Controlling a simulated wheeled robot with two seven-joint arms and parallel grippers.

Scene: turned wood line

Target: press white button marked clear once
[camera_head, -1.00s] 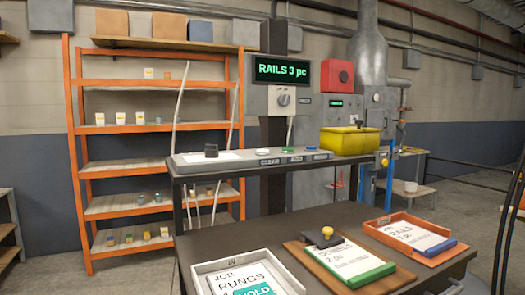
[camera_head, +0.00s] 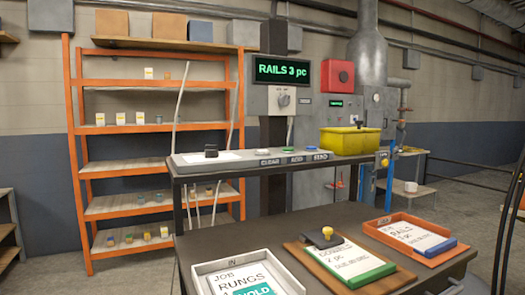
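The white button (camera_head: 264,152) sits on the sloped grey control panel (camera_head: 225,167), above the label CLEAR (camera_head: 269,162). A green button (camera_head: 290,149) is to its right above ADD, and a third, pale blue button (camera_head: 312,148) is above SEND. The display (camera_head: 283,71) above the panel reads RAILS 3 pc in green. Neither of my grippers shows in the head view, and nothing touches the buttons.
A dark table in front holds a white tray (camera_head: 205,268) with a RUNGS card, a clipboard (camera_head: 300,250), and an orange tray (camera_head: 372,228) with a RAILS card. A yellow bin (camera_head: 350,142) stands right of the panel.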

